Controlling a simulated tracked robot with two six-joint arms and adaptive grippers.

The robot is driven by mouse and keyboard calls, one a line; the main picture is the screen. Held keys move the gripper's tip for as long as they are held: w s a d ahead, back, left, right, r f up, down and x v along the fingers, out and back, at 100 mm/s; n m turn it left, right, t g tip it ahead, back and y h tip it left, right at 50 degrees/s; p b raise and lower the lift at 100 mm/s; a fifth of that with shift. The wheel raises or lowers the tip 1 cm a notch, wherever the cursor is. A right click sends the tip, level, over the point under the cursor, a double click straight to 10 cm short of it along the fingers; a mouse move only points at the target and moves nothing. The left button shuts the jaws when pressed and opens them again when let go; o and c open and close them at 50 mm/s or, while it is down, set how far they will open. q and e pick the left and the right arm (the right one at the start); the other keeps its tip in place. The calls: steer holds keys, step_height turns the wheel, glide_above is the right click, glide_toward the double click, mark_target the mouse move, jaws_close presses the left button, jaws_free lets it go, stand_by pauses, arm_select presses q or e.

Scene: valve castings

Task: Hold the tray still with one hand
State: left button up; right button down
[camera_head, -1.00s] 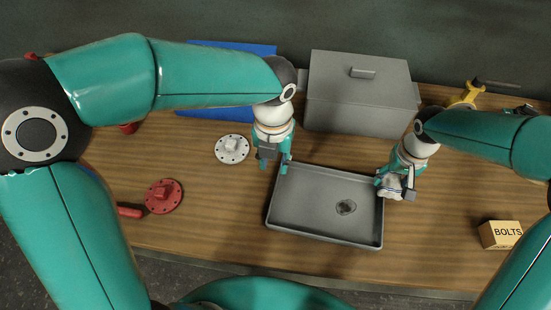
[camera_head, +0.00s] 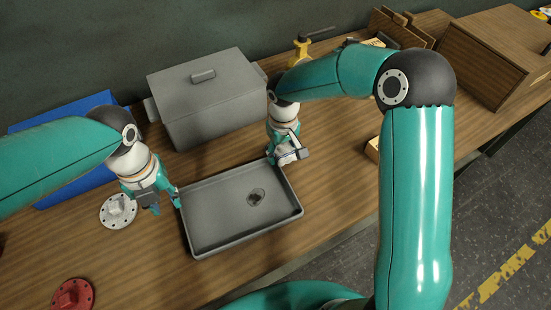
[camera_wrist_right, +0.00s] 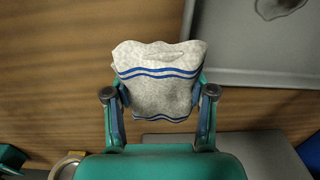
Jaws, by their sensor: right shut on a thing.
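The grey tray (camera_head: 217,238) lies on the wooden bench in the head view, with a dark stain (camera_head: 256,197) on its floor. My left gripper (camera_head: 166,204) is at the tray's far left corner with its fingers apart. One finger is close beside the left rim; I cannot tell if it touches. My right gripper (camera_head: 287,150) is by the tray's far right corner, shut on a white cloth (camera_head: 290,158). In the right wrist view the cloth (camera_wrist_right: 158,80) has blue stripes and bulges between the fingers, and the tray (camera_wrist_right: 230,76) shows at upper right.
A lidded grey box (camera_head: 205,105) stands behind the tray. A blue sheet or panel (camera_head: 75,190) lies at the left. A pale flange (camera_head: 117,210) and a red flange (camera_head: 72,295) lie left of the tray. A wooden box (camera_head: 500,55) stands far right. Bare bench shows in front of the tray.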

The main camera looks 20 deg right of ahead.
steer(key=s+a+r+n, duration=0.1)
steer(key=a+r, duration=0.1)
steer(key=s+a+r+n, duration=0.1)
steer(key=a+r, duration=0.1)
steer(key=s+a+r+n, duration=0.1)
steer(key=a+r, duration=0.1)
steer(key=shift+s+a+n, duration=0.1)
steer(key=shift+a+n, duration=0.15)
steer(key=shift+n, duration=0.05)
arm_select(q)
glide_toward(180, 223)
steer(key=f, duration=0.2)
steer(key=s+f, duration=0.1)
steer(key=f, duration=0.3)
steer(key=shift+s+d+f, duration=0.3)
steer(key=shift+s+f, duration=0.05)
steer(key=shift+s, duration=0.05)
arm_select(e)
steer(key=s+a+r+n, duration=0.3)
steer(key=s+a+r, duration=0.1)
steer(key=s+a, duration=0.1)
steer(key=shift+s+a+r+n, duration=0.2)
steer(key=shift+a+r+n, duration=0.05)
steer(key=shift+a+n, duration=0.1)
arm_select(q)
jaws_close()
